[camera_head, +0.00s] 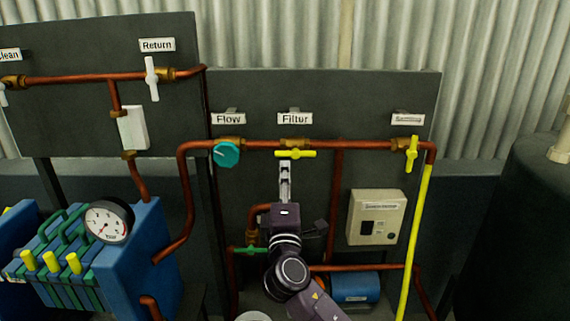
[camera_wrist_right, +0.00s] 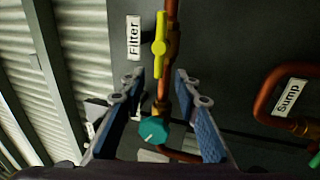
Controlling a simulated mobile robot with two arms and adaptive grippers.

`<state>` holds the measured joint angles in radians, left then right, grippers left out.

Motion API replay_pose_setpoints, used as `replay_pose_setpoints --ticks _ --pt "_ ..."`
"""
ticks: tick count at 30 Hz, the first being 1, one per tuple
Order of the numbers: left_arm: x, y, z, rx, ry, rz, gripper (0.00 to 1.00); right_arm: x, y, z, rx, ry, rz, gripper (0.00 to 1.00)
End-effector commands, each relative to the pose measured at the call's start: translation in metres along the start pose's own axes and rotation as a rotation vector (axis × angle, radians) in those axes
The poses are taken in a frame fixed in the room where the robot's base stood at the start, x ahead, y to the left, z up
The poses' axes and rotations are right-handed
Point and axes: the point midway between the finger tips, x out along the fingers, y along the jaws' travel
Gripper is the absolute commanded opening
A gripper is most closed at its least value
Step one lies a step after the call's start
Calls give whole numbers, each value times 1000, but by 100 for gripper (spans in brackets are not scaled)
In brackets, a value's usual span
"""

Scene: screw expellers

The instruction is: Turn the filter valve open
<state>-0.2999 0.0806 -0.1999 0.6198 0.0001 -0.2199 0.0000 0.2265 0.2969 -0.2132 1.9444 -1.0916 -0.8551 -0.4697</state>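The filter valve has a yellow handle (camera_head: 295,154) under the "Filter" label (camera_head: 295,119). The handle lies level, in line with the copper pipe. My right gripper (camera_head: 285,167) points up just below the handle in the head view. In the right wrist view the yellow handle (camera_wrist_right: 160,45) stands ahead of the fingertips, roughly centred between them. The two fingers of the right gripper (camera_wrist_right: 162,84) are apart with nothing held. I see no contact with the handle. My left gripper is not in view.
The teal flow knob (camera_head: 227,153) is left of the filter valve and shows between the fingers in the wrist view (camera_wrist_right: 153,132). A yellow sampling valve handle (camera_head: 411,154) is to the right. A beige control box (camera_head: 376,217) and a green handle (camera_head: 250,250) are lower.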

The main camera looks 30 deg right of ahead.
Motion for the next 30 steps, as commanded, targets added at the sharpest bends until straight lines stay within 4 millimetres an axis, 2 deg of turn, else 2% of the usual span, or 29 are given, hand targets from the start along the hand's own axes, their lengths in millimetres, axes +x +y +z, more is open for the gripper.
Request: replay_pose_setpoints --ticks 3,7,25,28,30 --pt "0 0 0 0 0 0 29 -18 -1 0 0 1 -1 29" --pt "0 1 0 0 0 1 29 -28 0 0 -1 0 0 29" --pt "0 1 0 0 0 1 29 -30 -2 0 -1 1 -3 29" --pt "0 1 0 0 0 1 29 -31 -21 -5 0 15 -38 29" --pt "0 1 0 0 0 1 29 -33 -50 -11 4 36 -94 29"
